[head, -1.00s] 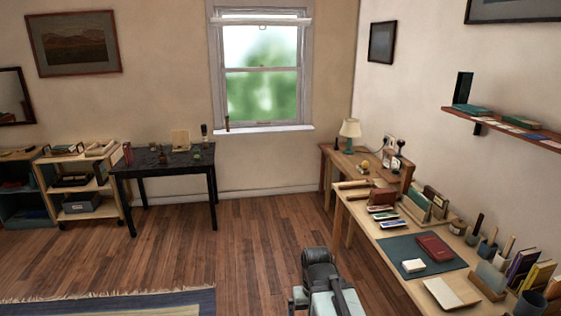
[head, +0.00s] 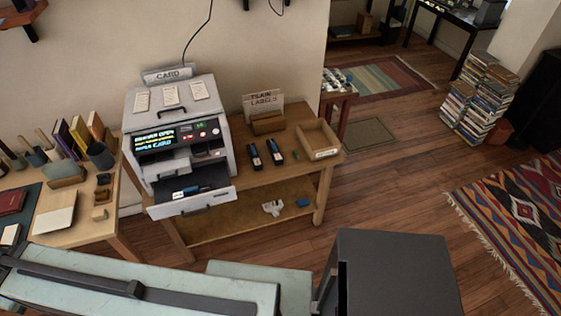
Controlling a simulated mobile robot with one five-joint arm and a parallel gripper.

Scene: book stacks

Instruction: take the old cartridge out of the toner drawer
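The white printer (head: 172,112) stands on a wooden table left of centre in the head view, its lit screen showing small text. Its toner drawer (head: 207,201) is pulled out at the bottom front. A dark cartridge with a blue and white end (head: 184,192) appears to lie in the drawer; its far part blends into the dark interior. My mint arm crosses the bottom foreground, apart from the printer. A dark grey block at its right seems to be my gripper (head: 392,272); its fingertips cannot be made out, and I see nothing held.
Two dark cartridges with blue marks (head: 265,153) lie on the table right of the printer. An open tan tray (head: 322,153) is at the table's right end, beside a label sign (head: 263,104). The lower shelf (head: 240,222) holds small items. The desk (head: 78,212) adjoins at left.

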